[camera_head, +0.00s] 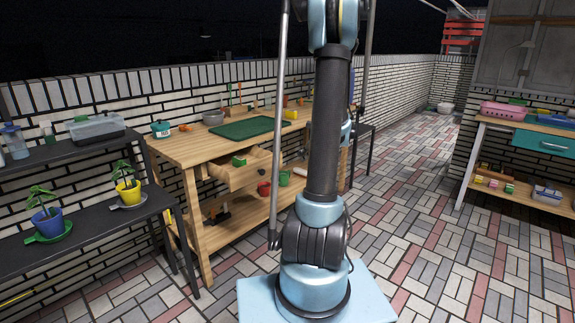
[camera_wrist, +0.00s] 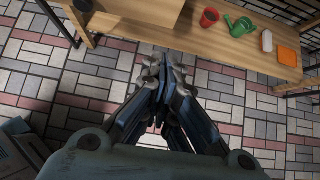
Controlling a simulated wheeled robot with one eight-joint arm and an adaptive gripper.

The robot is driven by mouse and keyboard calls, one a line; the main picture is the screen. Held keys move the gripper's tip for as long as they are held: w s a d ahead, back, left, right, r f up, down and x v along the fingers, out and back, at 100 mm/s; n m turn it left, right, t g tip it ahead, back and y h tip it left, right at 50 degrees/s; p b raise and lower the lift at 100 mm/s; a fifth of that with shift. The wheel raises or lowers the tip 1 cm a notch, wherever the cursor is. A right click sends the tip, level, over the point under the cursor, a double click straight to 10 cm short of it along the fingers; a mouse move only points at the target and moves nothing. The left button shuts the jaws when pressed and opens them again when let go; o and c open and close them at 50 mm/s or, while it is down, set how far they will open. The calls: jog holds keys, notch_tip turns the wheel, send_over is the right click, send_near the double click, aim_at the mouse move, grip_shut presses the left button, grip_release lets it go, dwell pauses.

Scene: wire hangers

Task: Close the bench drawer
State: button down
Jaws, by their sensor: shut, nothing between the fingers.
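The wooden bench (camera_head: 190,150) stands against the brick wall, left of my arm in the head view. Its drawer (camera_head: 236,176) is pulled out under the bench top, with a green item (camera_head: 239,161) inside. In the wrist view, a wooden box shape at the top left (camera_wrist: 135,14) looks like the drawer. My gripper (camera_wrist: 161,72) is shut and empty, pointing toward the bench's lower shelf (camera_wrist: 225,52). It is apart from the drawer. In the head view my arm hides most of the gripper and the right part of the bench.
The lower shelf holds a red pot (camera_wrist: 209,17), a green watering can (camera_wrist: 240,25), a white bottle (camera_wrist: 267,41) and an orange item (camera_wrist: 287,55). A dark shelf (camera_head: 90,225) with potted plants stands left of the bench. The paved floor (camera_head: 420,220) is clear to the right.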

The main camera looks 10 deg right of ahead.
send_near(280, 167)
notch_tip(280, 167, down, 4)
jog(key=shift+w+a+r, duration=0.1)
jog(key=shift+w+a, duration=0.35)
jog(key=shift+w, duration=0.15)
jog(key=shift+w+a+r, duration=0.15)
jog(key=shift+w+a, duration=0.35)
jog(key=shift+w, duration=0.15)
jog(key=shift+d, duration=0.1)
